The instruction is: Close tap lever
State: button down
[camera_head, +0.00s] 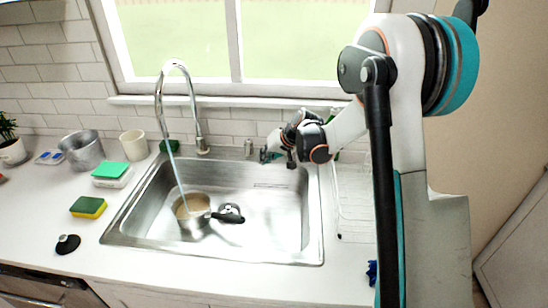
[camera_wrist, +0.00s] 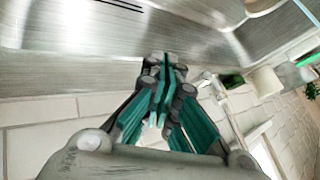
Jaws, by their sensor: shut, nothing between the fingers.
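The chrome tap (camera_head: 198,112) arches over the back left of the sink (camera_head: 275,215). A thin bluish stream runs from its spout into a small pot (camera_head: 191,223) in the basin. A small metal fitting (camera_head: 249,147) stands right of the tap's base; I cannot tell whether it is the lever. My gripper (camera_head: 266,156) is at the sink's back rim, just right of this fitting and apart from the tap's neck. In the wrist view my gripper (camera_wrist: 163,76) has its teal fingers together with nothing between them. No lever is clearly seen there.
A window and tiled wall stand close behind the sink. A sponge (camera_head: 88,207), a metal bucket (camera_head: 82,150) and a cream cup (camera_head: 133,145) are on the left counter. A wire rack (camera_head: 352,205) lies right of the sink. The basin's right half is clear.

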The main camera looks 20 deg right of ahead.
aim_at(248, 149)
jog(key=shift+w+a+r, duration=0.1)
jog(key=shift+a+r, duration=0.1)
jog(key=shift+a, duration=0.45)
jog(key=shift+w+a+r, duration=0.1)
jog(key=shift+a+r, duration=0.1)
jog(key=shift+a, duration=0.45)
jog(key=shift+a, duration=0.1)
jog(key=shift+a, duration=0.85)
jog(key=shift+d+f, duration=0.1)
